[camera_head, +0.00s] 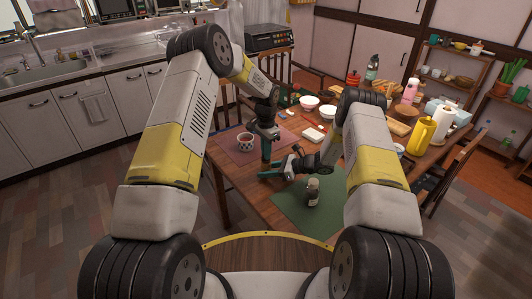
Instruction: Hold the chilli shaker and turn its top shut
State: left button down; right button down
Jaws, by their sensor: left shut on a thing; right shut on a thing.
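My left gripper (266,156) points down over the near left part of the table. My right gripper (276,169) reaches in from the right, its fingers pointing left, close to the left fingertips. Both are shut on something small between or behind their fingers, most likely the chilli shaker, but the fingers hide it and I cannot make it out. How its top sits cannot be told. A small dark jar with a pale top (313,190) stands upright on the green mat (290,212), apart from both grippers, below my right wrist.
A cup (246,141) stands on the pink mat (226,148), left of my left gripper. White bowls (309,102) stand farther back. A yellow jug (420,133) and a paper roll (444,121) are at the right. The green mat is mostly clear around the jar.

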pick_arm(q)
jog(key=shift+m, duration=0.6)
jog(key=c, duration=1.5)
grip_release()
jog(key=shift+c, duration=0.2)
jog(key=shift+r, duration=0.1)
notch_tip(320, 180, up, 12)
pick_arm(e)
jog(key=c, duration=0.8)
grip_release()
